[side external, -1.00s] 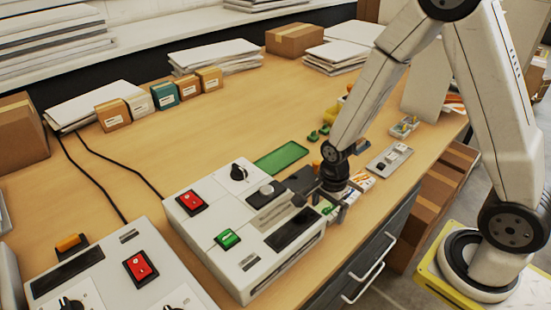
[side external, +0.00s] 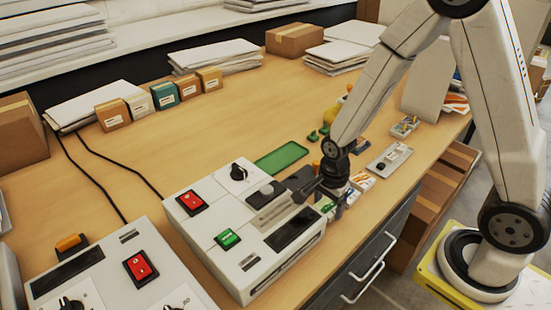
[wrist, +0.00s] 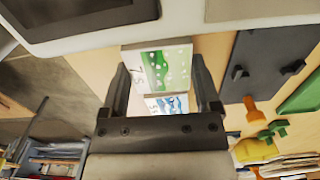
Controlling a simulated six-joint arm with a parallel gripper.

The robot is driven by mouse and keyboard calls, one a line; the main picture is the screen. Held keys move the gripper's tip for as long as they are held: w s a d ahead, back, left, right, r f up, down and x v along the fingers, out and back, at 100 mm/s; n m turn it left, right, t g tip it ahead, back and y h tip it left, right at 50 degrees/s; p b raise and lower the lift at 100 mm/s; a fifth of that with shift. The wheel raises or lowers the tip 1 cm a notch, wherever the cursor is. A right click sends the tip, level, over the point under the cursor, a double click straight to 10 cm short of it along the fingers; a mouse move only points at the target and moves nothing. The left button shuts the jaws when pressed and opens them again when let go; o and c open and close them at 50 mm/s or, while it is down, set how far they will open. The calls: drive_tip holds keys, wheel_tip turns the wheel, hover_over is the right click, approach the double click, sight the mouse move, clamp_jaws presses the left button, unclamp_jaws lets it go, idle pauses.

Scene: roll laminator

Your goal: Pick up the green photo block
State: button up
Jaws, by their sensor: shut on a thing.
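The green photo block (wrist: 163,68) shows in the wrist view as a white block with a green landscape picture on its face. It lies between the two fingers of my gripper (wrist: 162,88), which is shut on it. In the side view my gripper (side external: 335,208) points down at the table's front edge, right beside the laminator, and the green block (side external: 325,206) is partly hidden by the fingers. I cannot tell whether the block is clear of the table. A blue-pictured block (wrist: 167,105) shows behind it, closer to my palm in the wrist view.
The white laminator (side external: 250,235) with red and green switches stands close to the left of my gripper. An orange-pictured block (side external: 362,182) and a grey switch plate (side external: 389,159) lie to the right. A green tray (side external: 281,158) lies behind; the table's middle is clear.

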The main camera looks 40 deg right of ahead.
sight(328, 206)
drive_tip(key=shift+r, duration=4.55)
